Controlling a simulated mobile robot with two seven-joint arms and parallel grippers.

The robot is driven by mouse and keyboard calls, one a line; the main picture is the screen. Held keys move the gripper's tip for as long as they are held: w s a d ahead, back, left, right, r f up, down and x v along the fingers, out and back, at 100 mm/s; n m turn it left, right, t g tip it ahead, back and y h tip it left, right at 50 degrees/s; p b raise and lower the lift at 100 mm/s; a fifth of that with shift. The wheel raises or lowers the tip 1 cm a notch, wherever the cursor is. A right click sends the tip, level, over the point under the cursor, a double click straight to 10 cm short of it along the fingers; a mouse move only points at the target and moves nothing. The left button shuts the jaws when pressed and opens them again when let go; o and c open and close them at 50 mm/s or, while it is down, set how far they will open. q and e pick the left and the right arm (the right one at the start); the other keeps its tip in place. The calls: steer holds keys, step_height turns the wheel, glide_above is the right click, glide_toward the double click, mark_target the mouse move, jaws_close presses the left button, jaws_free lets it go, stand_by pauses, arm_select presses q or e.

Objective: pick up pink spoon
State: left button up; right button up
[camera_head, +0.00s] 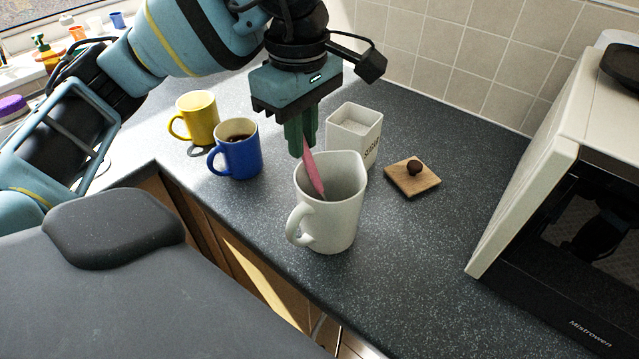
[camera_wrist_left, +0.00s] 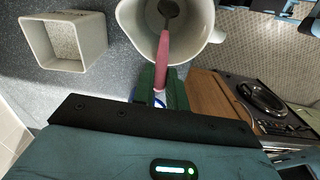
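The pink spoon (camera_head: 313,172) stands tilted in the large white mug (camera_head: 330,218), handle up. In the left wrist view its handle (camera_wrist_left: 161,52) runs up from a grey bowl inside the mug (camera_wrist_left: 130,20). My left gripper (camera_head: 301,140) is above the mug's far left rim, pointing down. Its green fingers are close together on the upper end of the spoon handle, and in the wrist view the fingers (camera_wrist_left: 162,88) lie on both sides of it. The spoon's bowl is hidden by the mug wall in the head view. My right gripper is not in view.
A square white sugar pot (camera_head: 361,135) stands just behind the mug, with a wooden lid (camera_head: 412,180) to its right. Blue (camera_head: 240,157) and yellow (camera_head: 203,120) mugs stand to the left. A microwave (camera_head: 530,165) is at the right. The counter (camera_head: 420,270) is clear in front.

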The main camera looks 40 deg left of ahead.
arm_select(q)
jaws_close()
